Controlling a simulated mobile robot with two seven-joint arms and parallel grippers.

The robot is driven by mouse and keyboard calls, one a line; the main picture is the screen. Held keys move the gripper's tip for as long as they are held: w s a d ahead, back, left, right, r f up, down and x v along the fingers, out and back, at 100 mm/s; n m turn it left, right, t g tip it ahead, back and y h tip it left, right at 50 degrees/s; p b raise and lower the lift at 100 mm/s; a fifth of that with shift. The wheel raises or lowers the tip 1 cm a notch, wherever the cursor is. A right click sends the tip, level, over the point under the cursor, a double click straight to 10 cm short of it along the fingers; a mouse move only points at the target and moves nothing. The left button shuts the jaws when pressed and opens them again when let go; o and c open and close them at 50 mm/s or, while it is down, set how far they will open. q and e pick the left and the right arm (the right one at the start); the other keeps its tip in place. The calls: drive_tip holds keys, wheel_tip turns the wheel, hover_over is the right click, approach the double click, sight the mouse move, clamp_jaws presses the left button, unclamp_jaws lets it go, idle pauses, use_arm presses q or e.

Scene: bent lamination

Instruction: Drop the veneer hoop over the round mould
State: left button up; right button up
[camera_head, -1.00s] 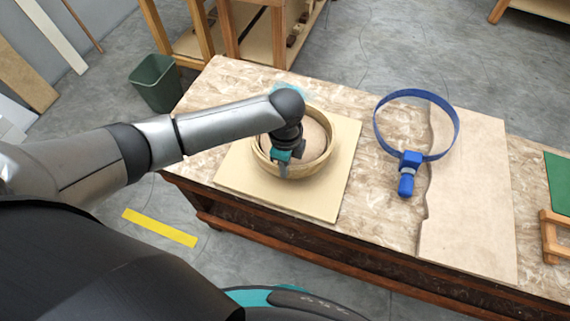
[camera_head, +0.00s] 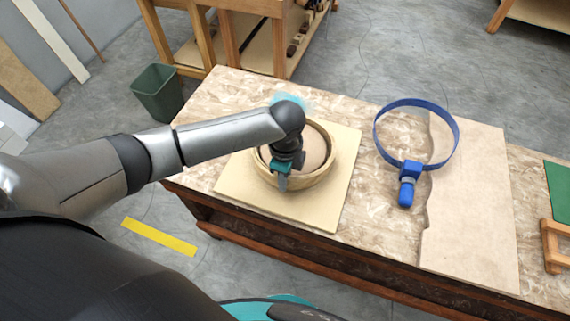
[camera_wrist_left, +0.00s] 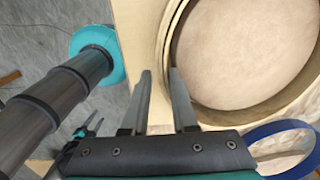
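The pale wooden veneer hoop (camera_head: 318,178) stands around the round mould (camera_head: 316,148) on a square board, its rim above the mould's tan top. A dark gap shows between them at the far right side. In the left wrist view the hoop's curved wall (camera_wrist_left: 168,40) rings the tan mould face (camera_wrist_left: 245,50). My left gripper (camera_head: 282,184) is at the hoop's near left side. Its two fingers (camera_wrist_left: 160,80) are apart, with the hoop's edge close to the right finger; contact is not clear. The wrist hides part of the hoop.
The square board (camera_head: 344,165) lies on the mottled workbench (camera_head: 375,225). A blue band clamp (camera_head: 410,170) lies to the right, partly over a pale sheet (camera_head: 475,210). A green bin (camera_head: 158,92) stands on the floor at left.

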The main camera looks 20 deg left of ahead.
use_arm(q)
wheel_tip(320, 180, up, 15)
drive_tip(key=p, duration=0.2)
drive_tip(key=shift+r, duration=0.15)
drive_tip(key=shift+w, duration=0.1)
idle(0.4)
